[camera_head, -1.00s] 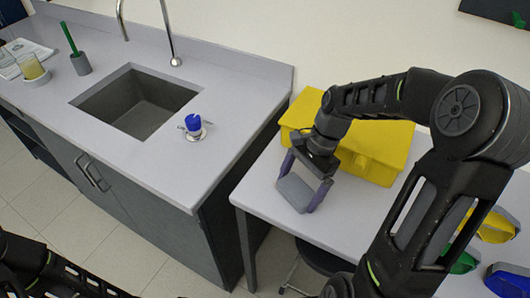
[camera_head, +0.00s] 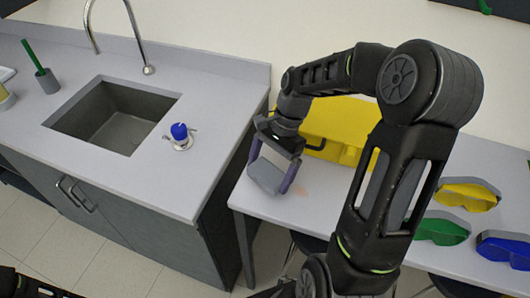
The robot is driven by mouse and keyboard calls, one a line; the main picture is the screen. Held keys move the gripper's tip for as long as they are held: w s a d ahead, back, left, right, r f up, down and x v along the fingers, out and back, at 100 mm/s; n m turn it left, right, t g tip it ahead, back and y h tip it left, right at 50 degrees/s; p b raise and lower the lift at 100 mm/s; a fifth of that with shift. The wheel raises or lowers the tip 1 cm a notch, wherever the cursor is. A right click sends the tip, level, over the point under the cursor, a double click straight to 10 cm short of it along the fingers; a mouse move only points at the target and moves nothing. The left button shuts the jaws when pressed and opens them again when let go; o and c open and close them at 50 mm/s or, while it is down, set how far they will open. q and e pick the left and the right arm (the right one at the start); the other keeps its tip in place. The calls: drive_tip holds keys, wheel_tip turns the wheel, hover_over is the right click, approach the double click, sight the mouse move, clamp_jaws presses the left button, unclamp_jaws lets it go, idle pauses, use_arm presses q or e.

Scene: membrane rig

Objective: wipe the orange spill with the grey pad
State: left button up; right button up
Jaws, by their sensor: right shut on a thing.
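My right gripper (camera_head: 272,164) is shut on the grey pad (camera_head: 267,177), with one finger on each side of it. The pad is low over the white table's left part; I cannot tell whether it touches the top. The orange spill (camera_head: 301,190) shows as a faint, pale patch on the table just right of the pad. Any part of it under the pad is hidden. My left gripper is not in view.
A yellow box (camera_head: 338,125) stands behind the pad, partly hidden by my right arm. Yellow (camera_head: 468,193), green (camera_head: 443,229) and blue (camera_head: 505,249) pieces lie at the right. A counter with a sink (camera_head: 112,118) stands left, across a gap.

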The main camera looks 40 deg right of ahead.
sight(265, 174)
drive_tip(key=shift+d+r+p, duration=0.1)
drive_tip(key=shift+r+p, duration=0.2)
drive_tip(key=shift+r, duration=0.4)
wheel_tip(265, 174, up, 2)
drive_tip(key=shift+w+r+p, duration=0.1)
drive_tip(key=shift+p, duration=0.75)
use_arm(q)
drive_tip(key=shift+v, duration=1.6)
use_arm(e)
drive_tip(key=shift+r, duration=0.9)
